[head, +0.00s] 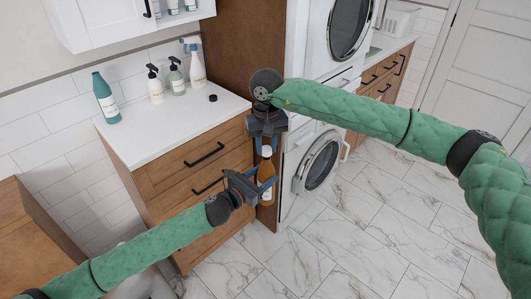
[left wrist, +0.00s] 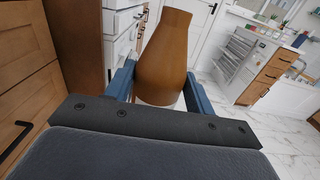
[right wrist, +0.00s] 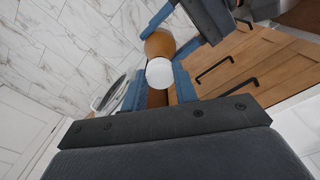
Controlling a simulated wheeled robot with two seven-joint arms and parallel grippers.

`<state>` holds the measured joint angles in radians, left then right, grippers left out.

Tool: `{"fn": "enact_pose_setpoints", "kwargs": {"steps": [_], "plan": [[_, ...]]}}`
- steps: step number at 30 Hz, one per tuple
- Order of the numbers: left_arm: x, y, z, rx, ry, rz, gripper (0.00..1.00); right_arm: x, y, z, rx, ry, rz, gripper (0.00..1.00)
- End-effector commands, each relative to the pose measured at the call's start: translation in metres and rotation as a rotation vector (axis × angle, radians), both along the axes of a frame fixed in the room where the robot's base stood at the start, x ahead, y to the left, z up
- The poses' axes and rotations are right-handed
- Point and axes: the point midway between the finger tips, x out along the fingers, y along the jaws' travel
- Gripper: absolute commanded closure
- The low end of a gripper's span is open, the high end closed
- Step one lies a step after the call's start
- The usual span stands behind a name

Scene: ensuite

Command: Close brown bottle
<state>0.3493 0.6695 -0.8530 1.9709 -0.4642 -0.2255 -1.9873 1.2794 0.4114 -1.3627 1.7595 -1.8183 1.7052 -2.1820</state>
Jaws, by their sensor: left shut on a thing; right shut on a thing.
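The brown bottle (head: 267,175) stands roughly upright in the air in front of the wooden cabinet. My left gripper (head: 259,190) is shut on its body from the left. In the left wrist view the bottle (left wrist: 163,62) fills the space between the blue fingers (left wrist: 158,92). My right gripper (head: 267,142) points down from above, shut on a white cap (head: 267,152) at the bottle's top. The right wrist view shows the cap's round top (right wrist: 159,72) between my right fingers (right wrist: 158,88), with the bottle (right wrist: 158,44) beyond it.
The white counter (head: 165,128) holds a teal bottle (head: 105,100), two pump bottles, a spray bottle (head: 197,70) and a small black disc (head: 213,98). Stacked laundry machines (head: 318,165) stand close on the right. The marble floor (head: 330,240) is clear.

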Motion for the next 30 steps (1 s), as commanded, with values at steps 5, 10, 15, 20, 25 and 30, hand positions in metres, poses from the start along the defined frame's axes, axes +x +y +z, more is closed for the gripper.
{"fn": "enact_pose_setpoints", "kwargs": {"steps": [5,10,15,20,25,30], "plan": [[0.0,0.0,0.001,-0.001,-0.001,0.0,1.0,0.0,0.0,0.0,0.0,0.0,0.0,0.92],[0.0,0.0,0.001,-0.001,-0.001,0.0,1.0,0.0,0.0,-0.005,0.0,0.0,0.0,0.92],[0.0,0.0,0.001,-0.001,-0.001,0.0,1.0,0.0,0.0,-0.013,0.0,0.0,0.0,0.92],[0.0,0.0,0.001,-0.001,-0.001,0.0,1.0,0.0,0.0,-0.017,0.0,0.0,0.0,0.92],[0.0,0.0,0.001,-0.001,-0.002,0.0,1.0,0.0,0.0,-0.018,0.0,0.0,0.0,0.92],[0.0,0.0,0.001,-0.001,-0.001,0.0,1.0,0.0,0.0,-0.018,0.0,0.0,0.0,0.92]]}}
